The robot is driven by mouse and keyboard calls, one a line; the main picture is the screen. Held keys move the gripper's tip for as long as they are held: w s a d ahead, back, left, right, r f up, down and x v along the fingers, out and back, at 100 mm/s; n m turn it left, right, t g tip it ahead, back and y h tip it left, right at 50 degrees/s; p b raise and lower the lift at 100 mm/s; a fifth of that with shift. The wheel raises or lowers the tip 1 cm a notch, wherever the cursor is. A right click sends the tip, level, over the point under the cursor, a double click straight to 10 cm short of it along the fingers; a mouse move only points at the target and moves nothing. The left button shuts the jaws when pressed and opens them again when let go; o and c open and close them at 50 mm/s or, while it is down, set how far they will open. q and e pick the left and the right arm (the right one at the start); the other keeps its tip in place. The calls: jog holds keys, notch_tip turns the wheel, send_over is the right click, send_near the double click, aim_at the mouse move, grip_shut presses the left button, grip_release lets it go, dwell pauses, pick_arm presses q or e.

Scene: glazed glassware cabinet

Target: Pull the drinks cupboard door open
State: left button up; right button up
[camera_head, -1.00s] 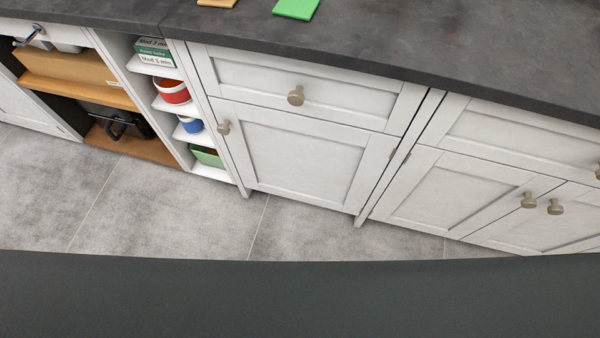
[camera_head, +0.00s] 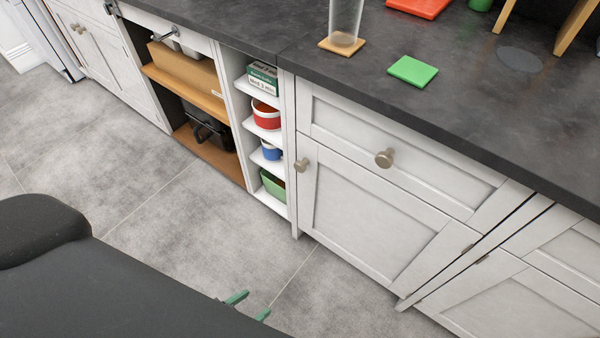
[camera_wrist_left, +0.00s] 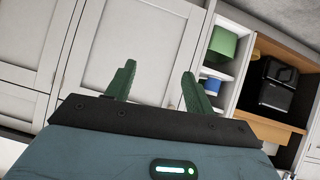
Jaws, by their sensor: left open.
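A white panelled cupboard door (camera_head: 365,215) below a drawer is closed, and I take it for the drinks cupboard door. Its round metal knob (camera_head: 302,165) is at the upper left corner. My left gripper (camera_head: 249,306) shows only its green fingertips at the bottom of the head view, over the floor and apart from the door. In the left wrist view the open, empty fingers (camera_wrist_left: 158,70) point toward the white door (camera_wrist_left: 138,42). My right gripper is in neither view.
Open shelves left of the door hold a red bowl (camera_head: 266,115), a blue mug (camera_head: 271,150) and a green bin (camera_head: 273,184). A drawer knob (camera_head: 384,158) sticks out above the door. The grey floor (camera_head: 110,165) is clear.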

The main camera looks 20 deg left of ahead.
pick_arm(q)
jog(key=w+a+r+t+b, duration=0.1)
jog(key=w+r+t+b, duration=0.15)
jog(key=w, duration=1.15)
jog(key=t+b, duration=0.2)
jog(key=t, duration=0.3)
send_near(298, 168)
jog(key=x, duration=0.2)
jog(key=shift+m+g+h, duration=0.25)
jog(key=shift+m+h, duration=0.05)
jog(key=shift+h, duration=0.1)
jog(key=shift+b+x, duration=0.65)
jog(key=shift+x, duration=3.1)
jog(key=shift+a+r, duration=0.15)
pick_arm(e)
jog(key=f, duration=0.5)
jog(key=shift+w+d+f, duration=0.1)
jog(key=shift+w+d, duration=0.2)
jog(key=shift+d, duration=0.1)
pick_arm(q)
grip_shut()
